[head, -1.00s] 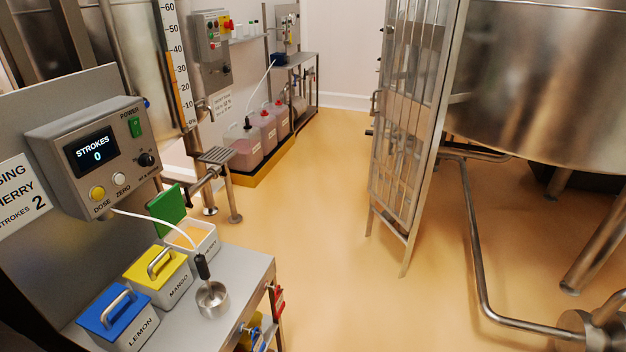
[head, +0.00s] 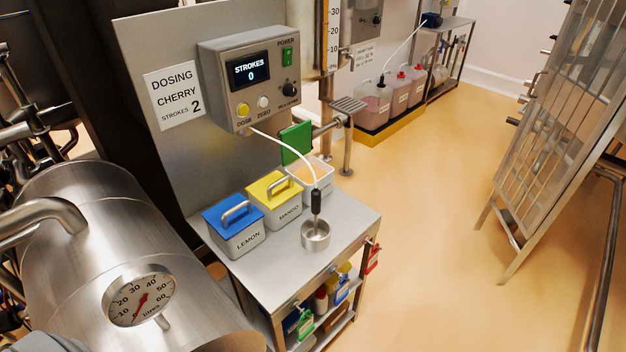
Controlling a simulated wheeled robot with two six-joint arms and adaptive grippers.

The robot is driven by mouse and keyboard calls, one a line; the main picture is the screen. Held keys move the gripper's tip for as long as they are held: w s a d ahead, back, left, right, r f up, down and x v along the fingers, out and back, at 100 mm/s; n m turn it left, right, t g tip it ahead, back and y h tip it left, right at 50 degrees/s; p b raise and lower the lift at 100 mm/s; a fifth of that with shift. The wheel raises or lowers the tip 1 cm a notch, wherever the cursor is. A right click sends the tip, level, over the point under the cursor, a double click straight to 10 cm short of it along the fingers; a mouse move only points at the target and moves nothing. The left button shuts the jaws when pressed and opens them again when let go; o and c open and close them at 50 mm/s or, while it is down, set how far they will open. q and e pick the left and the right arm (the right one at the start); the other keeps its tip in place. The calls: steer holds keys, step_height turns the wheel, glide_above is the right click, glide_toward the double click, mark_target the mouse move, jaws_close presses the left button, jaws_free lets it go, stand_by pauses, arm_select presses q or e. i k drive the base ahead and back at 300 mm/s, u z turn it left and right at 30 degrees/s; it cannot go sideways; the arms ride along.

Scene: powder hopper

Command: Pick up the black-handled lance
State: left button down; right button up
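The lance (head: 316,201) has a black handle and stands upright with its lower end in a small round steel cup (head: 315,236) on the steel dosing bench (head: 290,262). A white hose (head: 290,143) runs from the handle up to the grey control box (head: 249,75). The box display reads STROKES 0. Neither of my grippers shows in the head view.
Blue LEMON (head: 234,228) and yellow MANGO (head: 276,202) lidded boxes stand left of the lance, with an open box (head: 312,178) behind it. A steel tank with a dial (head: 139,296) fills the lower left. Open floor (head: 430,230) lies to the right.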

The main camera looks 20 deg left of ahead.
mark_target(316, 194)
steer(key=z, duration=0.7)
steer(key=i, duration=3.05)
steer(key=u, duration=2)
steer(key=i, duration=1.1)
steer(key=u, duration=2.15)
